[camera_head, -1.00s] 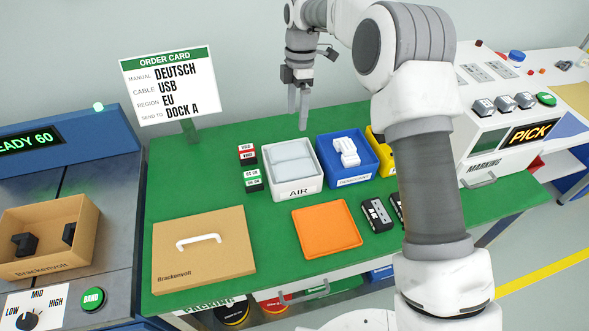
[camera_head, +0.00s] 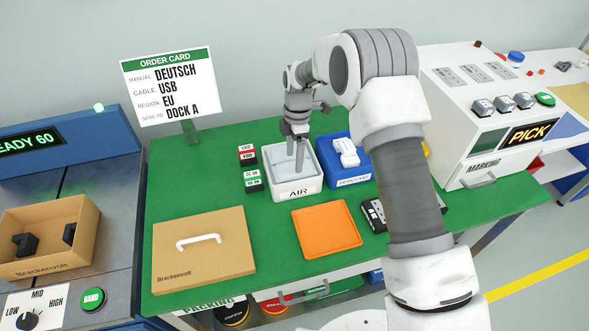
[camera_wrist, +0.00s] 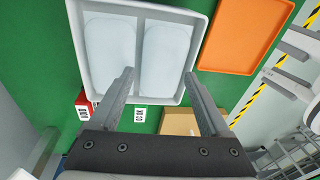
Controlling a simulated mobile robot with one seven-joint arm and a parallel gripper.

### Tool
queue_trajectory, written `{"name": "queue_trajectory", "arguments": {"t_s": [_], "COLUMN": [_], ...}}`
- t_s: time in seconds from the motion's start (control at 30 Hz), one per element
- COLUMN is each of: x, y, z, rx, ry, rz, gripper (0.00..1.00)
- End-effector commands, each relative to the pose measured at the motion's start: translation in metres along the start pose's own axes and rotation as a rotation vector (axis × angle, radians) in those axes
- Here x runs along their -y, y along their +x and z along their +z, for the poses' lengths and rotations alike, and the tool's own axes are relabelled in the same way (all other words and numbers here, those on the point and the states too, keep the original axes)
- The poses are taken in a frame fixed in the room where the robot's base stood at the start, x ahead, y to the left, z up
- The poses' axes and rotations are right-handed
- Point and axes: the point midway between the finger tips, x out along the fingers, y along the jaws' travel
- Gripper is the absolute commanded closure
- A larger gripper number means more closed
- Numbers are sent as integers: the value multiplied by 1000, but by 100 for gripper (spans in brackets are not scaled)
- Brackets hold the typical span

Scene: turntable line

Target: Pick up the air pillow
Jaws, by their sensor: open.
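The air pillows are pale, translucent cushions lying side by side in the white bin marked AIR (camera_head: 299,192). In the wrist view two of them show, a left pillow (camera_wrist: 109,50) and a right pillow (camera_wrist: 166,55), inside the bin's grey-white rim (camera_wrist: 75,40). My gripper (camera_head: 295,160) is over the bin in the head view, fingers pointing down. The head view does not show clearly whether the fingertips touch a pillow.
A blue bin with white packets (camera_head: 345,182) stands close to the right of the AIR bin. Small red and green labelled blocks (camera_head: 247,155) stand to its left. An orange tray (camera_head: 326,230) and a cardboard box with a white handle (camera_head: 204,262) lie in front on the green table.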

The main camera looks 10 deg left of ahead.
Motion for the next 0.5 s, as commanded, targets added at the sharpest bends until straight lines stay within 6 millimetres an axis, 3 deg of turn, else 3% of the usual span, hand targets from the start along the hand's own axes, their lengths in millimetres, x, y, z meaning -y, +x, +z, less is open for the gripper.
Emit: {"name": "queue_trajectory", "arguments": {"t_s": [0.03, 0.07, 0.3, 0.33, 0.5], "x": [8, 8, 8, 8, 7], "y": [19, 22, 26, 26, 27], "z": [-1, -1, -1, -1, -1], "rx": [-3, -3, -4, -4, -4], "ry": [0, 0, -1, -1, -1], "rz": [-29, -31, -29, -28, -27], "gripper": [11, 11, 11, 5, 35]}}
